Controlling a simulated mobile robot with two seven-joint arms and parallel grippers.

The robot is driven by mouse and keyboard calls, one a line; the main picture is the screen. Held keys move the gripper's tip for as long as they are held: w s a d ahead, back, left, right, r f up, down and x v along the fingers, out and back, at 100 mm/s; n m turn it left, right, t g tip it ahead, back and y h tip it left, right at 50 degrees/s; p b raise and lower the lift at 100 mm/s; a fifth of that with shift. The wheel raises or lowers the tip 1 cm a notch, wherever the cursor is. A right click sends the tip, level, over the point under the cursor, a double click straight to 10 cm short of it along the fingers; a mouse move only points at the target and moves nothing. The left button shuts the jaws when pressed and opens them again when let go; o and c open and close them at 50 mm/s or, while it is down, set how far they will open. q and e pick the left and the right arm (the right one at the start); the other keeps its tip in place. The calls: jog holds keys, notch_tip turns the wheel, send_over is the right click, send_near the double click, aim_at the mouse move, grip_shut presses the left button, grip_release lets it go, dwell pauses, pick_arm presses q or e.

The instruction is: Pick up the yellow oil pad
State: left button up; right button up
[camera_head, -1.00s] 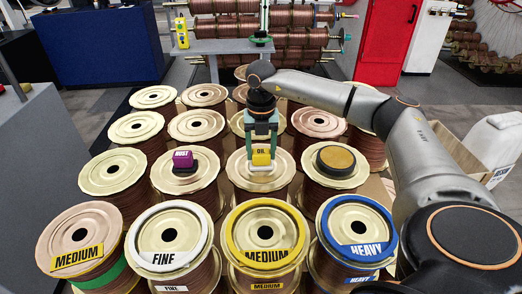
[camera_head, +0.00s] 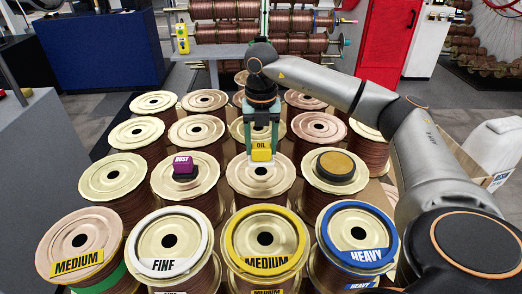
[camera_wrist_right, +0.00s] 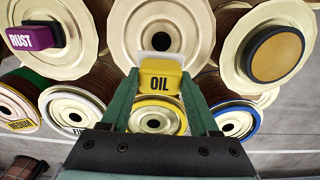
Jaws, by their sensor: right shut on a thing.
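The yellow oil pad (camera_head: 261,152), a small block marked OIL, is between the fingers of my right gripper (camera_head: 261,146) in the head view. It also shows in the right wrist view (camera_wrist_right: 160,82), with a green finger on each side. My right gripper is shut on it and holds it above a spool (camera_head: 261,178) in the second row. A whitish piece shows along the pad's edge. The purple pad marked RUST (camera_head: 183,164) sits on the spool to the left. My left gripper is not in view.
Several copper wire spools stand close together. The front row has MEDIUM (camera_head: 76,264), FINE (camera_head: 163,266), yellow-ringed MEDIUM (camera_head: 267,263) and blue-ringed HEAVY (camera_head: 361,256) labels. A round dark-rimmed tan pad (camera_head: 336,161) lies on the spool to the right.

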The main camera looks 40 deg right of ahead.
jog(key=s+a+r, duration=0.7)
jog(key=s, duration=0.2)
jog(key=shift+a+r, duration=0.15)
jog(key=shift+a, duration=0.15)
jog(key=o, duration=0.9)
jog(key=c, duration=0.7)
jog(key=shift+o, duration=0.2)
